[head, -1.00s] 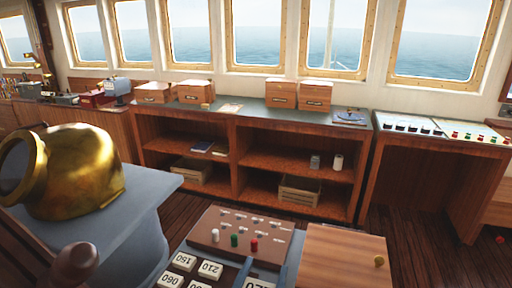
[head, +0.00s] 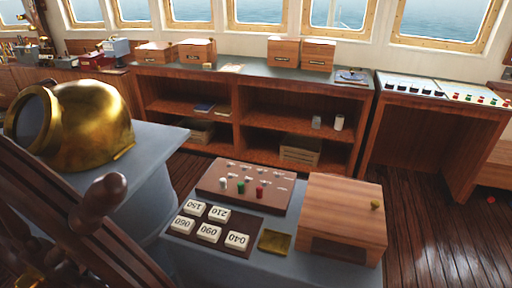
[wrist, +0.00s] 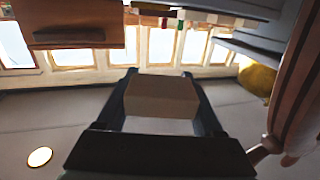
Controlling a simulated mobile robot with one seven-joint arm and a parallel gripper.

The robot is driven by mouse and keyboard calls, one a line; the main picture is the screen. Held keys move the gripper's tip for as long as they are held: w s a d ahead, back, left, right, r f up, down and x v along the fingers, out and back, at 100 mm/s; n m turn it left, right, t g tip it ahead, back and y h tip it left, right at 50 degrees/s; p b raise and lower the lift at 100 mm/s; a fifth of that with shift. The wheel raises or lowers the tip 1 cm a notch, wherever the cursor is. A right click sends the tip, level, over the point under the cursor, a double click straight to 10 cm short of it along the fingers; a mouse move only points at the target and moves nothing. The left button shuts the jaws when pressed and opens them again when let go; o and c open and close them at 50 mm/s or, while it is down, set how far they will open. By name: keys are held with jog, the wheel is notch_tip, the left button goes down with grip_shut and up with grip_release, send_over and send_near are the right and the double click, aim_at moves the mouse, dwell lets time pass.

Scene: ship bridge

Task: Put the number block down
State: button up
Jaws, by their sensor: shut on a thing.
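My gripper (wrist: 160,80) shows in the wrist view, its two dark fingers shut on a plain tan number block (wrist: 162,97). No number shows on the face I see. Neither the gripper nor the held block shows in the head view. There, a dark tray (head: 234,225) holds several white number blocks, marked 150 (head: 194,208), 210 (head: 219,214), 060 (head: 183,223), 090 (head: 208,232) and 040 (head: 236,240). A bare gold square (head: 275,241) lies just right of the tray.
A peg board (head: 245,185) with green, white and red pegs stands behind the tray. A wooden box (head: 343,215) with a yellow knob stands to the right. A ship's wheel (head: 80,225) and a brass helmet (head: 85,125) are at left. Shelves line the back.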

jog(key=s+f, duration=0.1)
jog(key=s+a+f, duration=0.1)
jog(key=shift+s+y, duration=0.3)
notch_tip(320, 180, down, 7)
jog(key=s, duration=0.1)
jog(key=shift+s+f, duration=0.15)
jog(key=shift+s, duration=0.2)
jog(key=shift+d, duration=0.2)
